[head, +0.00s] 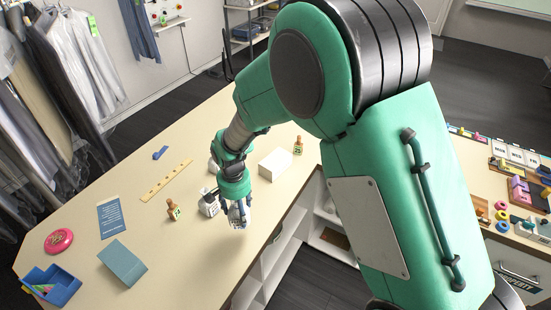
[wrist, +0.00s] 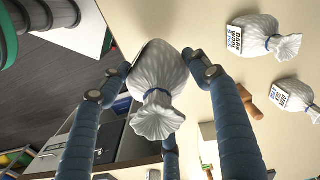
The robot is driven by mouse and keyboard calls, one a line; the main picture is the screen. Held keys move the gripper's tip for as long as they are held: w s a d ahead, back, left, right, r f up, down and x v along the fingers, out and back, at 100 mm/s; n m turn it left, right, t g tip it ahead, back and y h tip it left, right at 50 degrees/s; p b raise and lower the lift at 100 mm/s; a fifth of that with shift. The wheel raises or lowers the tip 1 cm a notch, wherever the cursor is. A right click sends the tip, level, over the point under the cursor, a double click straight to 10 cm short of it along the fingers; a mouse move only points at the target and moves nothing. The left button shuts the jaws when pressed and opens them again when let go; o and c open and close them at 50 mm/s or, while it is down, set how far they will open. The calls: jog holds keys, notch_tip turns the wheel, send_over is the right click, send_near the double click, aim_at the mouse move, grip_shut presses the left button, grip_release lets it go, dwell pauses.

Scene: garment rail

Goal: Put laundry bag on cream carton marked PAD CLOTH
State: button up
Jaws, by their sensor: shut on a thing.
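My gripper (head: 238,212) is shut on a white laundry bag (wrist: 158,85), with blue fingers on both sides of it. The bag's tied neck and ruffled top face the wrist camera. In the head view this bag (head: 241,217) shows under the fingers near the table's front edge; its height above the top is hard to tell. A cream-white carton (head: 275,164) stands on the table, up and right of my gripper.
Wooden stamps (head: 173,209) (head: 298,145) stand near the bags and carton. A ruler (head: 166,181) and blue tray (head: 50,286) lie left.

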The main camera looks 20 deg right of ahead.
jog(key=w+d+r+m+p, duration=0.1)
jog(key=w+d+m, duration=0.2)
jog(key=d, duration=0.7)
jog(key=w+d+r+m+p, duration=0.1)
jog(key=w+d+m, duration=0.2)
jog(key=w+d, duration=0.4)
jog(key=d, duration=0.3)
jog(key=shift+w+d+r+m, duration=0.25)
jog(key=shift+w+d+m, duration=0.1)
jog(key=shift+d+m, duration=0.05)
jog(key=p, duration=0.2)
send_near(279, 164)
jog(key=shift+s, duration=0.1)
jog(key=shift+f, duration=1.7)
jog(key=shift+f, duration=0.15)
